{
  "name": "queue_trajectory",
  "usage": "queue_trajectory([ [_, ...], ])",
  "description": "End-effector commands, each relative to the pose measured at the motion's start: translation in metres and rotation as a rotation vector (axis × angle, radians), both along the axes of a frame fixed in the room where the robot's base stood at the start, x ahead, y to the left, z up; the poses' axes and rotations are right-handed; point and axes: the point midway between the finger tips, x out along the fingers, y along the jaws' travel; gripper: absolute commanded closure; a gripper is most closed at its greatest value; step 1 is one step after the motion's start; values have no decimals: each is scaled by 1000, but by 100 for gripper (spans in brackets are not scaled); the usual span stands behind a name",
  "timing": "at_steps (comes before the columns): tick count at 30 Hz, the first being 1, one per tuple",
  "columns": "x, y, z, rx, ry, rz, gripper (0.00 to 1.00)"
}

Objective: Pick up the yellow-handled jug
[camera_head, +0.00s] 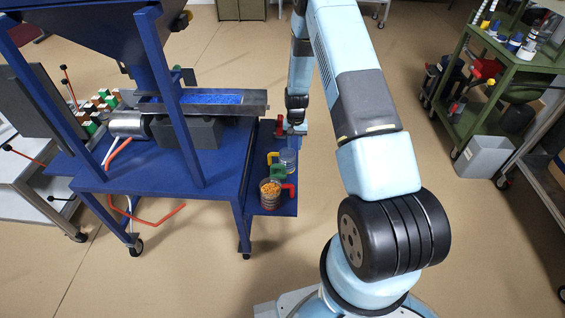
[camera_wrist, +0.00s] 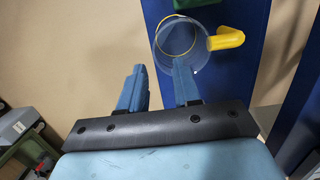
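The yellow-handled jug (camera_wrist: 181,40) is clear and seen from above in the wrist view, with its yellow handle (camera_wrist: 227,38) pointing right. In the head view the clear jug (camera_head: 289,160) stands on the blue side shelf, with the yellow handle (camera_head: 272,157) on its left. My gripper (camera_wrist: 160,68) is open and empty. In the wrist view its right fingertip overlaps the jug's near edge, and its left finger lies outside the jug to the left. I cannot tell whether either finger touches it. In the head view my gripper (camera_head: 294,129) is just behind the jug.
A red-handled jug with orange contents (camera_head: 270,195) stands nearer on the blue shelf (camera_head: 285,208). A green handle (camera_head: 277,172) shows between the jugs. The blue machine frame (camera_head: 225,190) is to the left. Open floor lies right, before a green trolley (camera_head: 510,60).

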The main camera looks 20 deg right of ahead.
Motion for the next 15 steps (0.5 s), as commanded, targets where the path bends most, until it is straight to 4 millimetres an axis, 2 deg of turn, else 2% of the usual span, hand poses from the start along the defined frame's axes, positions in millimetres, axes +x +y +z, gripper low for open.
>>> queue_trajectory([
  [1,-2,0,-10,0,3,0,68],
  [6,-4,1,-30,1,2,0,68],
  [15,-7,2,-44,0,1,0,68],
])
